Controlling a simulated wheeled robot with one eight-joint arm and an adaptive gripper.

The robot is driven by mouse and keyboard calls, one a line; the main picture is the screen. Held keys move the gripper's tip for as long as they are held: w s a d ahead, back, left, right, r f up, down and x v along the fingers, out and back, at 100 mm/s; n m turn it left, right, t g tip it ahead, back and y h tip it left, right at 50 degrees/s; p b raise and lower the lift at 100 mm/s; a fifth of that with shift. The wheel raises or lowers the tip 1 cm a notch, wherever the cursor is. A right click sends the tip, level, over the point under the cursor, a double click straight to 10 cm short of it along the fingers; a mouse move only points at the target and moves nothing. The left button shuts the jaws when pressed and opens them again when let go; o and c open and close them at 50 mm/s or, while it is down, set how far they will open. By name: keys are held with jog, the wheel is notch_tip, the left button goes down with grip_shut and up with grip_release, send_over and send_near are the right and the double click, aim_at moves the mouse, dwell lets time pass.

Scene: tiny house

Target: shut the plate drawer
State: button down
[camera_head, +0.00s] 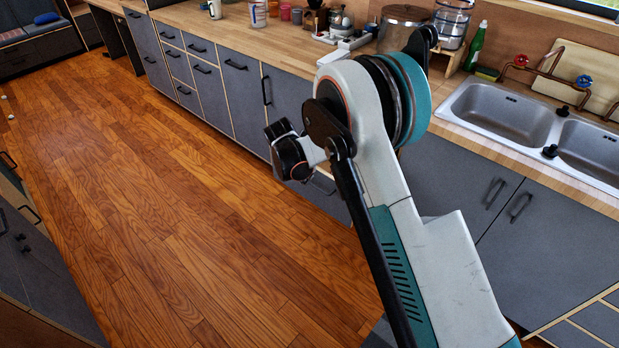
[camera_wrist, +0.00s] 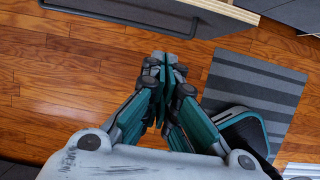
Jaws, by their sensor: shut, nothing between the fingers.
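My gripper (camera_wrist: 164,62) is shut and empty in the wrist view, pointing down over the wooden floor. Near the top of that view is a grey front panel (camera_wrist: 150,10) with a pale wooden top edge and a dark bar handle. It looks like a drawer front standing out from the cabinets, but I cannot tell for sure that it is the plate drawer. My fingertips are apart from it, on its handle side. No plates show. In the head view my arm hides part of the lower cabinets, and the fingertips cannot be made out.
A wooden counter (camera_head: 260,42) with grey cabinets runs along the back, with a double sink (camera_head: 502,112) at right. More cabinets (camera_head: 40,265) stand at left. The wooden floor (camera_head: 150,180) between them is clear. A grey striped mat (camera_wrist: 258,82) lies near my base.

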aim_at(318, 188)
jog(key=b+x, duration=0.1)
jog(key=x, duration=0.2)
jog(key=w+b+x, duration=0.1)
jog(key=x, duration=0.2)
jog(key=d+b+x, duration=0.1)
jog(key=x, duration=0.2)
jog(key=shift+w+d+r+b, duration=0.2)
jog(key=shift+w+b, duration=0.15)
jog(key=shift+w, duration=0.05)
jog(key=shift+w+d+r, duration=0.15)
jog(key=shift+w+d, duration=0.3)
jog(key=shift+w, duration=0.15)
